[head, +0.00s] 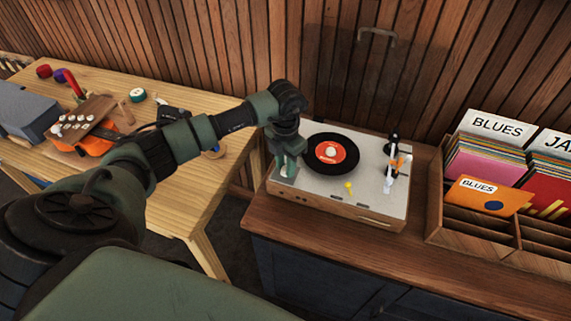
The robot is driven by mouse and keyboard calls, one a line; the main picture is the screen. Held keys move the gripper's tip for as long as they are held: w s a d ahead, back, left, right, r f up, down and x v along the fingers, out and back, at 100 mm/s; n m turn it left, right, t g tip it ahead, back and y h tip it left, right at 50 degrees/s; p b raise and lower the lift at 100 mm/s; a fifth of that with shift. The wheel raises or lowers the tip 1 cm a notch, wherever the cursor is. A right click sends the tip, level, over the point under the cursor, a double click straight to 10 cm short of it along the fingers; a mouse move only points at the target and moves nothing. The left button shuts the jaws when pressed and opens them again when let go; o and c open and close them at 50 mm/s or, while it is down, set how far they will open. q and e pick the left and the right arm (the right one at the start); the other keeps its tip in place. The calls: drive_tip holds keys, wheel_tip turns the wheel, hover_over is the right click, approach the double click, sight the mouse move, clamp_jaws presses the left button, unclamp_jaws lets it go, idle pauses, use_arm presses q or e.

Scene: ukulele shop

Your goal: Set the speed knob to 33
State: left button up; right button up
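The record player (318,190) stands on the wooden cabinet, with a black record (314,160) with a red label on its platter. A small yellow knob or lever (348,187) sticks up from its front deck; I cannot read any speed marks. The tonearm (390,172) is at the deck's right side. My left gripper (287,170) points down over the deck's left end, left of the record. Its fingers are small and partly dark, so its opening and anything beneath it cannot be made out. My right gripper is not in view.
A wooden record crate (480,243) with BLUES dividers stands right of the player. At the left, a wooden workbench (205,185) holds an orange ukulele body (93,146), a grey box (30,110) and small tools. The cabinet top in front of the player is clear.

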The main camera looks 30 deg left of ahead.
use_arm(q)
clamp_jaws()
drive_tip(key=shift+n, duration=0.4)
drive_tip(key=n, duration=0.2)
drive_tip(key=shift+n+b, duration=0.4)
drive_tip(key=n, duration=0.2)
drive_tip(key=shift+n, duration=0.4)
drive_tip(key=n, duration=0.3)
drive_tip(key=shift+n, duration=2.5)
